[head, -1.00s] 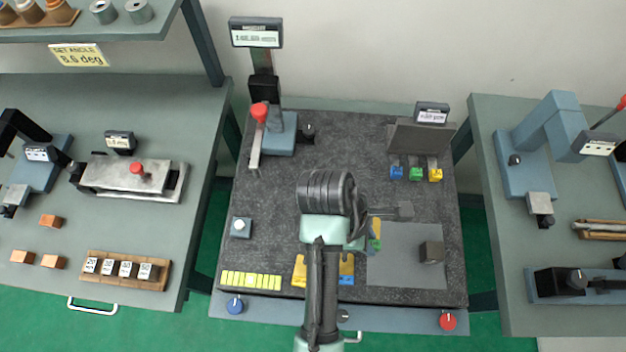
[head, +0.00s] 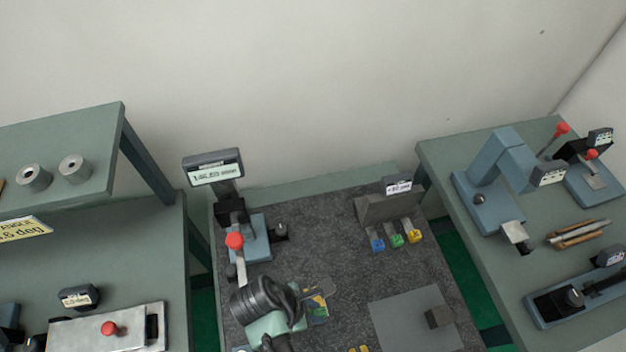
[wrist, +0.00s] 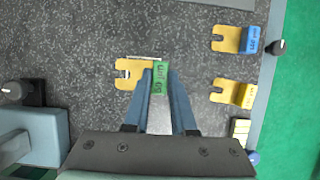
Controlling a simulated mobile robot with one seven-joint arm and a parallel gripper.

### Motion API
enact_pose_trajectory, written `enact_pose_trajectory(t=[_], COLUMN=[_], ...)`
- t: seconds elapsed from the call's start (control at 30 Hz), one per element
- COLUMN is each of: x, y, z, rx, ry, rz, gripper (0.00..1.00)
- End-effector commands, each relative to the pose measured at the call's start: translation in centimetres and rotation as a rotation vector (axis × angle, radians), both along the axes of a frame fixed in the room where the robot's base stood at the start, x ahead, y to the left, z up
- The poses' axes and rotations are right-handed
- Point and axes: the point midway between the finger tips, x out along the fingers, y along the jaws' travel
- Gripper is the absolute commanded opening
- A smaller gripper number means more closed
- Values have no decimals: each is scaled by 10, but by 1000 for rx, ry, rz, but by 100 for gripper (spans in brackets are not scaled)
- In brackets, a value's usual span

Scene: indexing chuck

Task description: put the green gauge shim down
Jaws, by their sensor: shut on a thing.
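The green gauge shim (wrist: 131,73) is a flat gold plate with a slot at one end and a green lettered tag at the other. My gripper (wrist: 160,80) is shut on it at the green tag, and the plate sticks out to the left in the wrist view. In the head view the shim (head: 316,300) shows at the end of my gripper (head: 311,297), over the dark granite plate (head: 325,225). I cannot tell whether it touches the granite. My wrist hides part of the granite there.
A comparator stand (head: 256,238) with a red knob and display is close behind my gripper. A holder (head: 385,207) has blue, green and yellow tags in front. A grey mat (head: 400,325) with a dark block (head: 439,316) lies right. Blue-tagged (wrist: 228,39) and yellow-tagged shims (wrist: 226,91) lie apart.

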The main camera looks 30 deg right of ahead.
Motion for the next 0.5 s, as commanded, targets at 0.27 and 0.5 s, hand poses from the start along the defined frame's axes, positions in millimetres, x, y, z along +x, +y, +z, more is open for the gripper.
enact_pose_trajectory(t=[0.27, 0.5], x=[0, 0], y=[0, 0], z=[-34, -35], rx=[0, 1], ry=[0, -1], rz=[0, 0], gripper=[0, 0])
